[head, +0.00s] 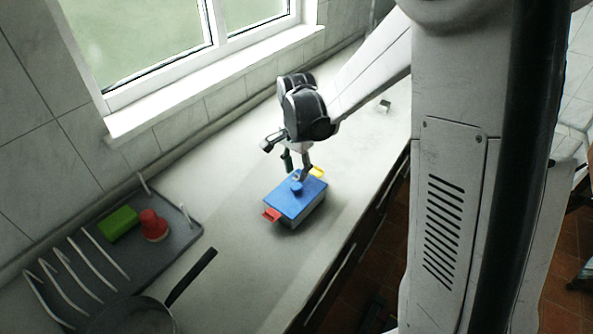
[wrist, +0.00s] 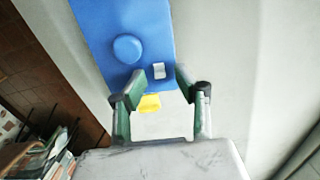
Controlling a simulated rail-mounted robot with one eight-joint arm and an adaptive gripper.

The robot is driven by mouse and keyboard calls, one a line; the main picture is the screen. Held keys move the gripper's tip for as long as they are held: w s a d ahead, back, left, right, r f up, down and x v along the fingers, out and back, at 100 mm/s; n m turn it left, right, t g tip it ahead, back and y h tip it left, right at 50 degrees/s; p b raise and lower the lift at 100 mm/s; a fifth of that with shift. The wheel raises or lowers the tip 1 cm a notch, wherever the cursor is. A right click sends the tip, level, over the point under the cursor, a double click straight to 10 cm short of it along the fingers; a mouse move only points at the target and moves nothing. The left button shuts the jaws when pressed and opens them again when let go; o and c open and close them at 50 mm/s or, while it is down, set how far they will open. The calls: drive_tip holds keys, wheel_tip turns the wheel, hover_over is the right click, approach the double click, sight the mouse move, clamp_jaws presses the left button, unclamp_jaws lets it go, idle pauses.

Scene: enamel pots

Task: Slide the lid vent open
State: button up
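A grey box (head: 302,222) with a blue lid (head: 292,205) sits on the counter. The lid carries a round blue knob (head: 296,187); a red latch (head: 271,214) and a yellow latch (head: 318,172) are at its ends. In the wrist view, the knob (wrist: 127,48) stands beside a small pale vent tab (wrist: 158,70) near the lid's yellow-latch (wrist: 149,103) end. My gripper (wrist: 160,77) is open, its green-sided fingers apart on either side of the tab, with nothing gripped. In the head view, my gripper (head: 297,170) is over the yellow-latch end; the tab cannot be made out there.
A dark drying tray (head: 185,232) with white wire racks holds a green sponge (head: 118,223) and a red object (head: 153,226). A dark pan (head: 135,315) lies at the lower left, its handle pointing toward the box. The counter around the box is clear; its front edge is on the right.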

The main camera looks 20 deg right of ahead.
drive_tip(key=shift+f, duration=0.3)
drive_tip(key=shift+c, duration=0.5)
clamp_jaws()
drive_tip(key=shift+w+d+b, duration=0.55)
drive_tip(key=shift+d, duration=0.35)
drive_tip(key=shift+o, duration=0.5)
unclamp_jaws()
drive_tip(key=shift+r, duration=0.15)
wheel_tip(320, 180, up, 12)
